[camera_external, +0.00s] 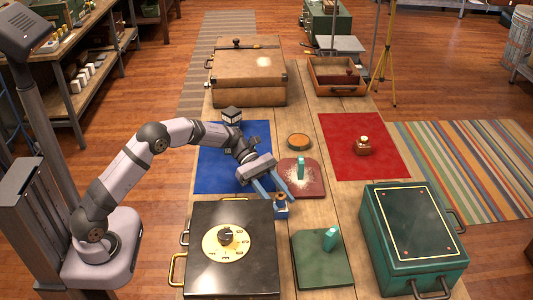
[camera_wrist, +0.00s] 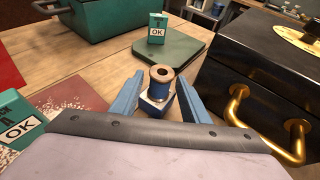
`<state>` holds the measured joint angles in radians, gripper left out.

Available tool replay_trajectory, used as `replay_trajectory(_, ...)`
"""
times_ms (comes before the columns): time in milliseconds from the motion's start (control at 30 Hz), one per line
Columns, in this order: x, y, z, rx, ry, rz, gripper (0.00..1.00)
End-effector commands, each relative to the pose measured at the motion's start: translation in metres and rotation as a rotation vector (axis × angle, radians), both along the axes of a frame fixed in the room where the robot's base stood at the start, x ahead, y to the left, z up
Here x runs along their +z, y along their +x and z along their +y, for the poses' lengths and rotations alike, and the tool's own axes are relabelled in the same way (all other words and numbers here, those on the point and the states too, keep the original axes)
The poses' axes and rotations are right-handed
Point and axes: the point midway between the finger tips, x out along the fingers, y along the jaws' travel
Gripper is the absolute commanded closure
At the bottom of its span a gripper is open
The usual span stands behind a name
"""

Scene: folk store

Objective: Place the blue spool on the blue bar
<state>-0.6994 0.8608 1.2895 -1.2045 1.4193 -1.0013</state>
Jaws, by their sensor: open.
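I cannot make out a separate blue bar. A blue mat (camera_external: 215,177) lies behind my arm, with a small dark and white block (camera_external: 231,115) near its far edge.
The black box with a dial (camera_external: 232,270) and brass handles is close to my gripper. A green board (camera_external: 320,270) and red board (camera_external: 315,187) carry teal OK blocks. A teal case (camera_external: 412,240), red mat (camera_external: 385,137) and brown suitcase (camera_external: 248,85) stand around.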

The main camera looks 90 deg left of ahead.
Motion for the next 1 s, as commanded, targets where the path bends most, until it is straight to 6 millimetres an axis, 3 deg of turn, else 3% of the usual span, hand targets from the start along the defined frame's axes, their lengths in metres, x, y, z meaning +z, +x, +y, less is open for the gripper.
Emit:
replay_trajectory(267, 0.009, -0.008, 0.013, 0.003, 0.001, -0.001, 0.58)
replay_trajectory(700, 0.037, -0.049, 0.069, 0.002, 0.001, -0.002, 0.58)
replay_trajectory(1000, 0.047, -0.064, 0.089, 0.0, 0.0, 0.0, 0.58)
